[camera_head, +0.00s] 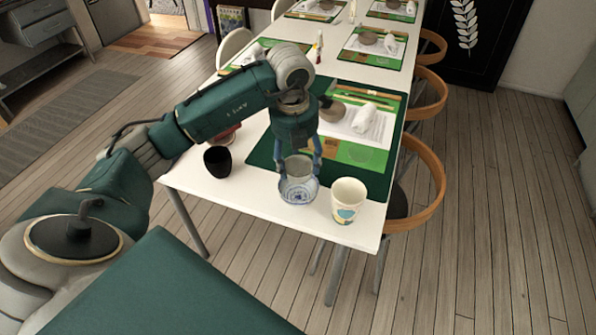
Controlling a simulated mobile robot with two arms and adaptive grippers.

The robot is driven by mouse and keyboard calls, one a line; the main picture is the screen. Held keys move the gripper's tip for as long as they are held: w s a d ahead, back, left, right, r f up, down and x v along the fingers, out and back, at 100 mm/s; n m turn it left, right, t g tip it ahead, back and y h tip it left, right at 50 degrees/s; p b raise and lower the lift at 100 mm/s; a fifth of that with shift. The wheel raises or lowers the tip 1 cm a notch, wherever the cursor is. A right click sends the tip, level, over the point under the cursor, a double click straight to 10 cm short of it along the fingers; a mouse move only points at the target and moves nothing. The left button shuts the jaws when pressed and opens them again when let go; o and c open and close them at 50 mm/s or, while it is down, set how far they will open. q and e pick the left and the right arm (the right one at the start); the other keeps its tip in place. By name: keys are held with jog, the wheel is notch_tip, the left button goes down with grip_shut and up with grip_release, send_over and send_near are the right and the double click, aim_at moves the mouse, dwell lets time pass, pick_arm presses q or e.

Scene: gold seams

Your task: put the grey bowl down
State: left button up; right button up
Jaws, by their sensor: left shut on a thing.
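The grey bowl (298,192), with a blue pattern on its side, is at the near end of the white table (240,196). My left gripper (299,165) points down from above and is shut on the bowl, its fingers at the rim. The bowl looks upright. I cannot tell whether its base touches the table or is just above it. My right gripper is not in view.
A pale cup (348,200) stands close to the bowl's right, near the table edge. A black cup (218,162) is to the left. A green placemat (262,152) lies behind the bowl. Wooden-backed chairs (428,170) line the right side.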

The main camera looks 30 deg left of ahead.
aim_at(298, 174)
pick_arm(q)
notch_tip(298, 174, down, 4)
jog(key=shift+s+r, duration=0.1)
jog(key=shift+r, duration=0.15)
jog(key=shift+f, duration=0.6)
jog(key=shift+f+b, duration=0.25)
jog(key=shift+b, duration=0.1)
jog(key=o, duration=1.3)
jog(key=shift+o, duration=0.2)
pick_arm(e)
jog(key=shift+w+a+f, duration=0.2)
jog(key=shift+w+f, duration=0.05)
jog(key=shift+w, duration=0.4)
